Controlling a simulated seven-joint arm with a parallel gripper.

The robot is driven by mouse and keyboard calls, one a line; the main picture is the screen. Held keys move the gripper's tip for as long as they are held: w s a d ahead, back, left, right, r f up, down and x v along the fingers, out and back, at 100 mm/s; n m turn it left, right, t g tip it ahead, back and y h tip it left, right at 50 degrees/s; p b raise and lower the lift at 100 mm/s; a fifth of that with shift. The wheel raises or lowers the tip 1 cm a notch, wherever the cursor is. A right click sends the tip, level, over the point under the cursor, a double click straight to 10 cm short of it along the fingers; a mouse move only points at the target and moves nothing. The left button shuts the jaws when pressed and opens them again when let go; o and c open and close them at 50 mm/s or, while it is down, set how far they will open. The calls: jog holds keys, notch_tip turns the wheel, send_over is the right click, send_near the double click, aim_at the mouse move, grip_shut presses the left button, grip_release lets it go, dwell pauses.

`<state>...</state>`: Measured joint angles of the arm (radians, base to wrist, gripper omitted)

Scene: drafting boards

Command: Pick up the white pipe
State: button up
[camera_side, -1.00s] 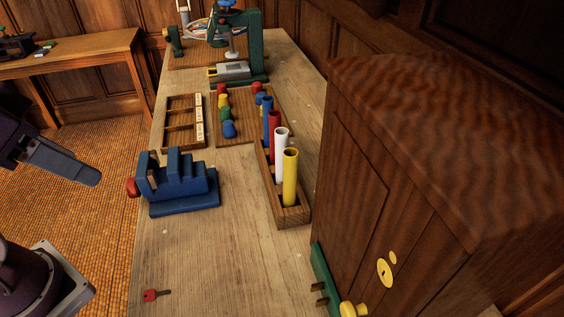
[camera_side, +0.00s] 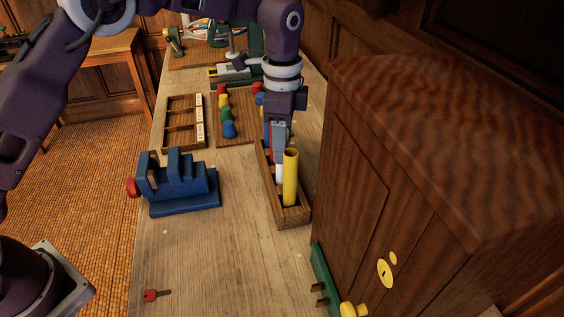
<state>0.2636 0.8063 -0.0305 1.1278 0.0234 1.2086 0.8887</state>
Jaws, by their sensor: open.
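The white pipe (camera_side: 279,174) stands upright in a wooden rack (camera_side: 291,217) on the workbench, just behind the yellow pipe (camera_side: 290,178). My gripper (camera_side: 279,150) points down over the white pipe, with its fingers at the pipe's upper part. The jaws are open. The fingers hide the pipe's top, and the yellow pipe covers part of its lower side. I cannot tell whether a finger touches it. The red and blue pipes behind are mostly hidden by my gripper.
A blue vise (camera_side: 183,186) stands left of the rack. A wooden cabinet (camera_side: 400,170) rises close on the right. A tray (camera_side: 180,120) and a board with coloured pieces (camera_side: 229,129) lie behind. A red key (camera_side: 152,295) lies in front; the front bench is mostly clear.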

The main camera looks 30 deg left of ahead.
notch_tip(320, 180, down, 5)
jog(key=shift+r, duration=0.2)
grip_shut()
